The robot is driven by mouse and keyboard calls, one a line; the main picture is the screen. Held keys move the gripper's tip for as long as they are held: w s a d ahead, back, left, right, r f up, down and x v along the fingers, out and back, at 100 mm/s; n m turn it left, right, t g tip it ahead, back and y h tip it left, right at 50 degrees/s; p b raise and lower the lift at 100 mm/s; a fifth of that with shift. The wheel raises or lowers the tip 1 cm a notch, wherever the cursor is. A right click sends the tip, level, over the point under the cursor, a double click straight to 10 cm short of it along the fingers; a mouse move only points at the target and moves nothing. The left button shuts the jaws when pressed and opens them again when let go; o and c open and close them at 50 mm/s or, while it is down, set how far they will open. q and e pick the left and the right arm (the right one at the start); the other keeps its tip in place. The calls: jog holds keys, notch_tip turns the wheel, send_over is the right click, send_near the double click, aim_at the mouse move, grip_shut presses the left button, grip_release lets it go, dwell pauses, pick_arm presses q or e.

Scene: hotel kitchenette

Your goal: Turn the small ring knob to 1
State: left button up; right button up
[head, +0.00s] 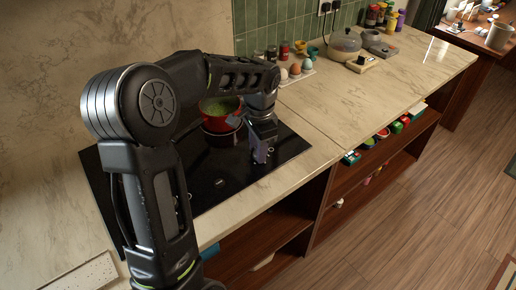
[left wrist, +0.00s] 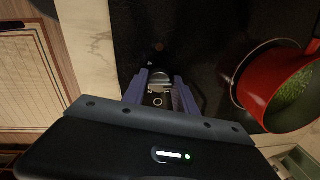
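The black cooktop (head: 215,185) is set in the marble counter. In the left wrist view a small silver knob (left wrist: 160,79) sits on the dark cooktop surface, between the fingertips of my left gripper (left wrist: 161,84). The two purple-grey fingers stand apart, one on each side of the knob. I cannot tell whether they touch it. In the head view my left gripper (head: 262,148) points down at the cooktop's right front part and hides this knob. The knob's setting cannot be read. My right gripper is not in view.
A red pot (head: 219,122) with green contents stands on the cooktop, just behind my left gripper; it also shows at the right of the left wrist view (left wrist: 278,88). An egg tray (head: 297,76) and a lidded pan (head: 344,45) stand farther back. The right counter is mostly clear.

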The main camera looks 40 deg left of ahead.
pick_arm(q)
grip_shut()
jog(key=shift+d, duration=0.1)
jog(key=shift+m, duration=0.4)
jog(key=m, duration=0.4)
jog(key=shift+m+p, duration=0.35)
jog(key=shift+m, duration=0.05)
jog(key=m+p, duration=0.1)
jog(key=m, duration=0.5)
jog(key=shift+h, duration=0.4)
jog(key=shift+o, duration=1.6)
grip_release()
jog(key=shift+a, duration=0.2)
